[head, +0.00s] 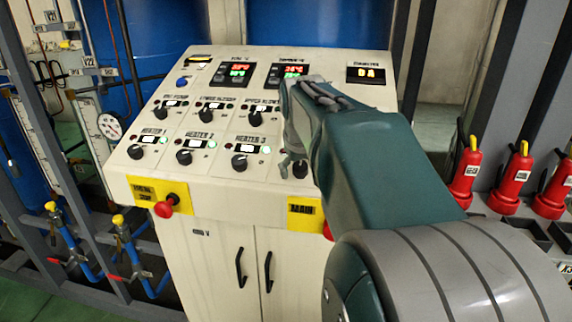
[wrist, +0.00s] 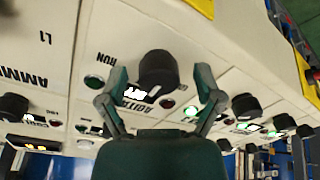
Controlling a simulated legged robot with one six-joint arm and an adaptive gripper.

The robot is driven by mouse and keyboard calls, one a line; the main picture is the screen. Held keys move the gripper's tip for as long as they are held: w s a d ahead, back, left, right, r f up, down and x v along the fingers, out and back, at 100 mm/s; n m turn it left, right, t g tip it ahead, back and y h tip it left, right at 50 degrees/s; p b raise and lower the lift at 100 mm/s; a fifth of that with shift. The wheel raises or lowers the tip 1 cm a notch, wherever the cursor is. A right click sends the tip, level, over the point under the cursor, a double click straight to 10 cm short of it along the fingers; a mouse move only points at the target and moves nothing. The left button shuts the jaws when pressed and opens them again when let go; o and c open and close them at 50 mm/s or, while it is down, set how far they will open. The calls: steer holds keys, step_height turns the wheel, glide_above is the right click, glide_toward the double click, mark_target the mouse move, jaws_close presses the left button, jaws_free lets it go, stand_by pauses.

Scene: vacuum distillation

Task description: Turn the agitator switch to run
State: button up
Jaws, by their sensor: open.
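The agitator switch is a black round knob (wrist: 157,68) in the middle of the wrist view, with partly hidden AGITATOR lettering beside it. A RUN label (wrist: 107,57) and a dull green lamp (wrist: 93,82) lie to its left, and a red lamp (wrist: 167,103) is near its lower edge. My gripper (wrist: 161,78) is open, one finger on each side of the knob. I cannot tell whether the fingers touch it. In the head view a black knob (head: 300,169) shows partly behind my gripper (head: 291,158) at the panel's lower right.
The sloped control panel (head: 222,135) carries several other knobs, including the HEATER 3 knob (head: 239,162) just left of my gripper. Red mushroom buttons, one by the yellow plate (head: 144,189), stick out below. Red tools (head: 513,178) stand on the right.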

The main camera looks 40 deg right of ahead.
steer(key=c, duration=1.2)
steer(key=shift+o, duration=0.2)
steer(key=shift+f+m, duration=0.1)
steer(key=shift+m, duration=0.3)
steer(key=m, duration=0.4)
steer(key=shift+m, duration=0.4)
steer(key=m+h, duration=0.1)
steer(key=m, duration=0.5)
steer(key=shift+s+f, duration=0.1)
steer(key=shift+f, duration=0.05)
steer(key=shift+m, duration=0.4)
